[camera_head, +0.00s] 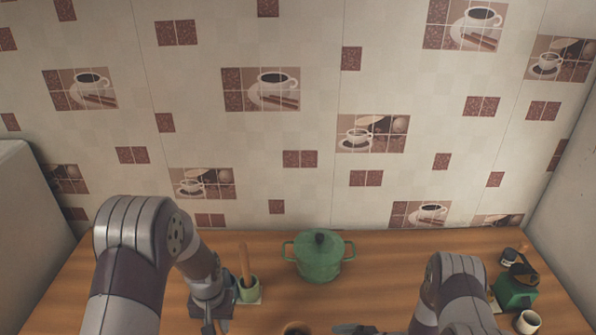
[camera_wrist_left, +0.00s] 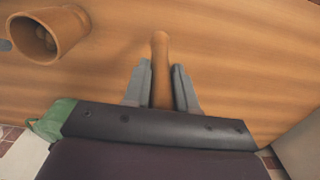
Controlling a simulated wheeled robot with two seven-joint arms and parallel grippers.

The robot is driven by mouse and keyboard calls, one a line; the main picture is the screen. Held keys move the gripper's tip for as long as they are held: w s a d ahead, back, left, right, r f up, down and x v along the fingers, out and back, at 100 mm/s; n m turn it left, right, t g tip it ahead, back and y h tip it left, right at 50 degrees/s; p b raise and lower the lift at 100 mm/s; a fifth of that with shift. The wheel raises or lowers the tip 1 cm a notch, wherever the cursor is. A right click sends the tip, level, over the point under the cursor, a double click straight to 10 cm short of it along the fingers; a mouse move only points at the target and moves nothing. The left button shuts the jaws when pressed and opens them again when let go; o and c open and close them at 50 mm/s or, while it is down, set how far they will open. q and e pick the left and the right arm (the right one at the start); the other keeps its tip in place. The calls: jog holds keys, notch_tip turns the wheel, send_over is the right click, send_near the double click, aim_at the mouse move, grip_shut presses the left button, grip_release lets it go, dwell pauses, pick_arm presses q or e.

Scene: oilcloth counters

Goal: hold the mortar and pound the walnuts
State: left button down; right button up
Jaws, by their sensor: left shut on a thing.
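The wooden mortar (camera_wrist_left: 62,32) shows in the left wrist view at upper left, with brownish pieces, probably the walnuts (camera_wrist_left: 44,38), inside. In the head view only the mortar's rim (camera_head: 296,327) shows at the bottom edge. My left gripper (camera_head: 210,322) is shut on a wooden pestle-like rod. In the left wrist view the rod (camera_wrist_left: 161,62) stands between the left gripper's fingers (camera_wrist_left: 160,88), apart from the mortar. My right gripper (camera_head: 352,328) is at the bottom edge, right of the mortar; its jaw opening cannot be made out.
A green lidded pot (camera_head: 318,258) stands at the back middle. A green holder (camera_head: 248,291) with a wooden stick (camera_head: 244,262) is close beside my left gripper. A green box (camera_head: 515,288), a dark jar (camera_head: 508,256) and a white cup (camera_head: 528,321) stand at the right.

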aim_at(220, 334)
pick_arm(q)
notch_tip(220, 334, down, 5)
jog(key=b, duration=0.4)
jog(key=shift+w+r+b, duration=0.1)
jog(key=shift+w+b, duration=0.05)
jog(key=shift+b, duration=0.15)
pick_arm(e)
jog(key=shift+y, duration=0.3)
jog(key=x, duration=0.3)
jog(key=s+x, duration=0.1)
jog(key=x, duration=0.6)
jog(key=shift+s+f, duration=0.25)
jog(key=shift+f, duration=0.05)
pick_arm(q)
jog(key=shift+f, duration=0.2)
pick_arm(e)
jog(key=shift+w+a, duration=0.1)
jog(key=shift+a, duration=0.3)
pick_arm(q)
jog(key=shift+r, duration=0.1)
pick_arm(e)
jog(key=c, duration=0.7)
